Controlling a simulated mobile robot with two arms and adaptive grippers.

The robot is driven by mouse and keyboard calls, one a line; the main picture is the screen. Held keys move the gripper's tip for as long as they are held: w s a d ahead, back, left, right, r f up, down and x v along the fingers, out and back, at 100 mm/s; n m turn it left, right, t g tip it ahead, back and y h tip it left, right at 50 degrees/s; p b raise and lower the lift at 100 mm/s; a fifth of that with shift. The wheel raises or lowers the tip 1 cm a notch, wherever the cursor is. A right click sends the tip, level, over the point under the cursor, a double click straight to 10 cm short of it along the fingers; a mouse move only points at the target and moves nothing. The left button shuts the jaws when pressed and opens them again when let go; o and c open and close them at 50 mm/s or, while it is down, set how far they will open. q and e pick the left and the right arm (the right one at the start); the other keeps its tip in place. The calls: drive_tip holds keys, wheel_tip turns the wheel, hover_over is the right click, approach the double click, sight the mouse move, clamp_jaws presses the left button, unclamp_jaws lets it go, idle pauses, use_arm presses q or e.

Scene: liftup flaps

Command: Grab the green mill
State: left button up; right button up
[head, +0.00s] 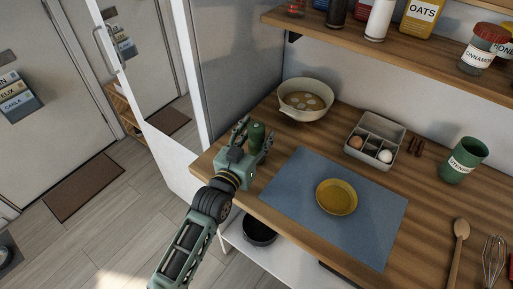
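The green mill (257,131) is a dark green, rounded, upright thing near the counter's left end. My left gripper (256,138) is at the mill, with one finger on each side of it. The gripper hides the mill's lower part, so I cannot tell whether it rests on the counter. Whether the fingers press on the mill or stand slightly apart from it is too small to tell. My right gripper is not in view.
The wooden counter (290,222) holds a blue mat (374,228) with a yellow bowl (337,197), a pot (305,99), an egg box (375,136), a green utensil holder (464,160), a wooden spoon (460,232) and a whisk (494,255). A shelf (400,47) with jars hangs above.

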use_arm(q)
clamp_jaws()
drive_tip(key=shift+r, duration=0.1)
idle(0.4)
